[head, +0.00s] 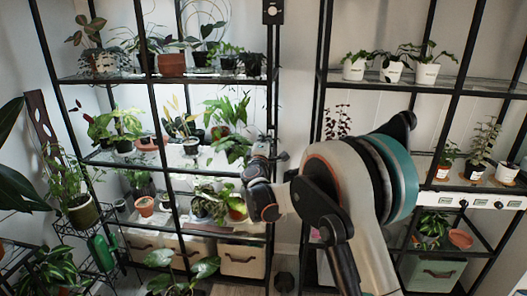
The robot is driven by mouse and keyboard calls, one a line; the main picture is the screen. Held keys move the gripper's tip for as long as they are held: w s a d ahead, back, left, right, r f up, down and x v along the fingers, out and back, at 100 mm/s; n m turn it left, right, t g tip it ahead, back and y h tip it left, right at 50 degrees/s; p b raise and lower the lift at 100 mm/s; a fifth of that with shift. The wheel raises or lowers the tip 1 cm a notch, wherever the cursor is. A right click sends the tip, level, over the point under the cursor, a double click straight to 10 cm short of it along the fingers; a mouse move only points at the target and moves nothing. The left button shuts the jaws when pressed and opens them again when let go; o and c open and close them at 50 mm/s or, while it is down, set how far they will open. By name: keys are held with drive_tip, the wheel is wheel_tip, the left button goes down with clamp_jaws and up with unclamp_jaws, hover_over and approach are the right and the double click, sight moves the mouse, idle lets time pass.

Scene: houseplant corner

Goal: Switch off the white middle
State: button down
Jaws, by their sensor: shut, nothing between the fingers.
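A long white panel (480,201) runs along the front edge of a shelf on the right rack. It carries dark round knobs, one at its middle (463,203) and one further right (499,205), with small labels too small to read. My arm hides its left end. A black box with a pale round dial (273,12) is fixed high on the left rack's post. I cannot tell which control is the white middle one.
The left rack's shelves (190,158) are brightly lit and hold several potted plants. White-potted plants (393,68) stand on the right rack's upper shelf. Cream bins (242,260) stand low on the left. A wire plant stand (98,215) is at the far left. A narrow gap separates the racks.

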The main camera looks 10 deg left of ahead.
drive_tip(key=shift+w+r, duration=0.15)
drive_tip(key=shift+w, duration=0.95)
drive_tip(key=shift+r, duration=0.1)
drive_tip(key=s+r+p, duration=0.2)
drive_tip(key=s+p, duration=0.1)
drive_tip(key=s, duration=1)
drive_tip(key=shift+s+a, duration=0.2)
drive_tip(key=shift+a, duration=0.05)
